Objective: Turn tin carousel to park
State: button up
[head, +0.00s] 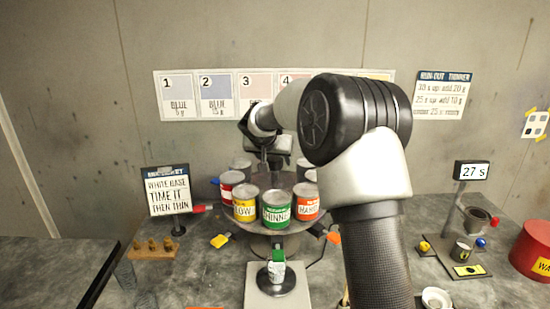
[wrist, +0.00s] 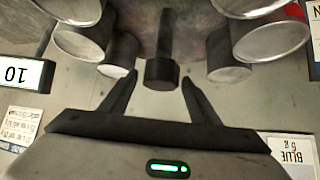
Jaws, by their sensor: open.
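The tin carousel (head: 288,181) is a round grey turntable on the bench with several tins around its rim. A yellow tin (head: 245,205), a green thinner tin (head: 276,210) and an orange-red hardener tin (head: 306,201) face the front. My gripper (head: 268,160) is over the far part of the carousel, partly hidden by my arm. In the wrist view my gripper (wrist: 158,82) is open, its two fingers apart. A dark post with a knob-like end (wrist: 162,73) shows between and just beyond the fingertips; whether they touch it, I cannot tell. Tins flank it on both sides.
A small sign (head: 168,190) stands at left. A timer display (head: 471,171) reading 27 s and a red container (head: 533,248) are at right.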

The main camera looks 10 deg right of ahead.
grip_shut()
jog(key=shift+f, duration=0.1)
